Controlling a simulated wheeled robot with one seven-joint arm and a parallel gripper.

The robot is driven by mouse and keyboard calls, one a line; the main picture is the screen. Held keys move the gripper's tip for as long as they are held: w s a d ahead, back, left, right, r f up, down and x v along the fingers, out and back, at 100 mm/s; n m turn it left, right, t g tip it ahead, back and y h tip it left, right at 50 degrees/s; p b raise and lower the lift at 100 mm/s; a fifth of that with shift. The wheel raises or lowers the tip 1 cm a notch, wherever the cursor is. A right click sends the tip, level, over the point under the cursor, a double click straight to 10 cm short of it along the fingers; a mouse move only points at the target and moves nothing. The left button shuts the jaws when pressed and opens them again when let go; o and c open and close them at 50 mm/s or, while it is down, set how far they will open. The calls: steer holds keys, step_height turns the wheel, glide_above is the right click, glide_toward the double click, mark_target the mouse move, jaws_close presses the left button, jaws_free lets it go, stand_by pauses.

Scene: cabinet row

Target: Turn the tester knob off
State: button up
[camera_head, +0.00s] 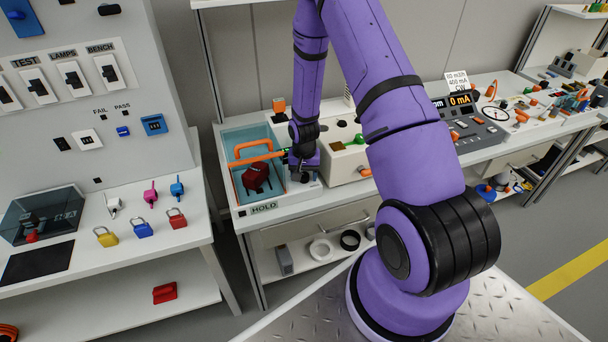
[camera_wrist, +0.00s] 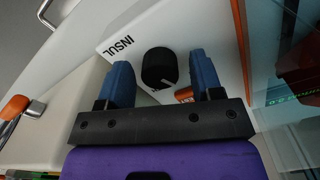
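A round black knob (camera_wrist: 158,68) with a white pointer mark sits on a white panel (camera_wrist: 120,42) marked INSUL in the wrist view. My gripper (camera_wrist: 162,72) is open, with one blue finger on each side of the knob and a visible gap on both sides. I cannot tell how far the fingertips reach along it. In the head view my gripper (camera_head: 304,168) is low over the bench, between the teal tray and the cream box. The knob is hidden there by my arm.
A teal tray (camera_head: 236,188) with an orange handle and a dark red item is left of my gripper. A cream box (camera_head: 348,166) stands close on the right. A grey console (camera_head: 478,135) with a 0 mA display is farther right.

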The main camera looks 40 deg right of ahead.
mark_target(304, 175)
steer(key=c, duration=0.9)
steer(key=shift+o, duration=0.2)
steer(key=shift+n, duration=2.3)
steer(key=o, duration=0.9)
steer(key=shift+r, duration=0.15)
step_height(304, 175, up, 10)
steer(key=shift+r, duration=0.25)
